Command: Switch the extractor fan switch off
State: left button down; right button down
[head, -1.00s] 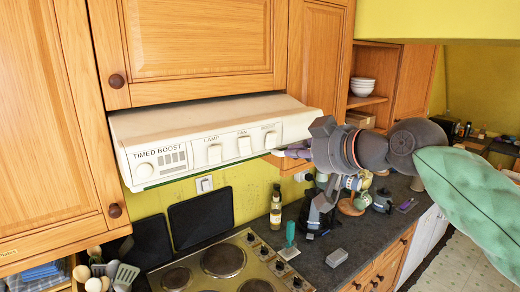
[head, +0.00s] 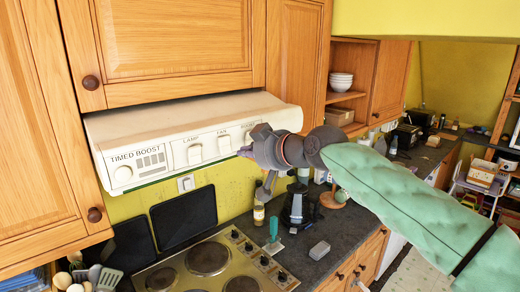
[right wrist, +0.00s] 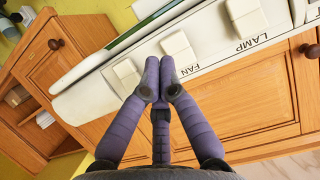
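The fan switch (head: 224,144) is a cream rocker under the label FAN on the white extractor hood front (head: 152,190). It also shows in the right wrist view (right wrist: 178,46), upside down; I cannot tell its on or off position. My right gripper (head: 243,152) is at the hood's front, just right of the fan switch in the head view. In the right wrist view its purple fingertips (right wrist: 159,66) are together with nothing between them, between the fan switch and the third switch (right wrist: 126,73). Contact with the panel cannot be told. My left gripper is not in view.
Wooden cupboards (head: 170,45) are above. The hob (head: 205,262), a bottle (head: 259,212) and a coffee maker (head: 297,205) are below.

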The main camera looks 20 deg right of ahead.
aim_at(225, 146)
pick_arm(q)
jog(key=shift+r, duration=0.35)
pick_arm(e)
jog(key=shift+x, duration=1.9)
pick_arm(q)
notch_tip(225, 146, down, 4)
jog(key=b, duration=0.3)
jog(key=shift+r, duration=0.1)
pick_arm(e)
jog(key=shift+w+a+f+t, duration=0.1)
jog(key=shift+w+f+t, duration=0.1)
jog(key=shift+w+t, duration=0.15)
jog(key=shift+s, duration=0.15)
